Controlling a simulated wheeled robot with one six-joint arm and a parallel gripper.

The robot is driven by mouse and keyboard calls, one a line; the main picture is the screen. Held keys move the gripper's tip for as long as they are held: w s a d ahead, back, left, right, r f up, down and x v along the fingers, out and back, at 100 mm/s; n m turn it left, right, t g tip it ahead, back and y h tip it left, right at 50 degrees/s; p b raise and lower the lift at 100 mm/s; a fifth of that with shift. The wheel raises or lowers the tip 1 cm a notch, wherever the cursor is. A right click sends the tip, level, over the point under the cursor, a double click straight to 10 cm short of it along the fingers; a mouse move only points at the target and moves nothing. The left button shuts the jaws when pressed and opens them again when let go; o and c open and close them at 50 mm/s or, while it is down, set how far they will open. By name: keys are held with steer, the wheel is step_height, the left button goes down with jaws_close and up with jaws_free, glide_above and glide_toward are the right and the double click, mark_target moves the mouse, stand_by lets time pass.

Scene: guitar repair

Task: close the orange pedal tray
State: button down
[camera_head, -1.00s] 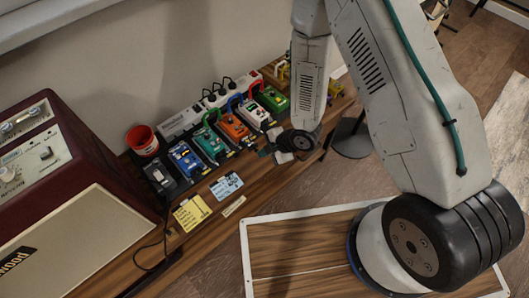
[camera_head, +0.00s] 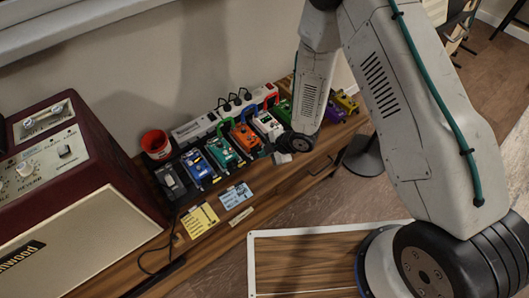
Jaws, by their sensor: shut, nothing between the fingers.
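The orange pedal (camera_head: 245,136) stands in the row of pedals on the wooden bench, between the teal-green pedal (camera_head: 222,152) and the white pedal (camera_head: 267,125). A blue loop shows at its back end. Its tray is too small and partly hidden, so I cannot tell how far it stands out. My gripper (camera_head: 268,152) is shut and empty, at the front of the row, just right of and below the orange pedal in the picture. I cannot tell whether it touches anything.
A blue pedal (camera_head: 198,168), a black pedal (camera_head: 170,181) and a red cup (camera_head: 156,144) stand left. A green pedal (camera_head: 284,110) is partly behind my arm. A maroon amplifier (camera_head: 75,170) fills the left. Yellow (camera_head: 199,220) and blue (camera_head: 236,196) cards lie in front.

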steer(key=s, duration=0.1)
steer(key=s+d, duration=0.1)
steer(key=shift+s+d, duration=0.25)
steer(key=shift+s, duration=0.15)
steer(key=v, duration=1)
steer(key=shift+s, duration=0.15)
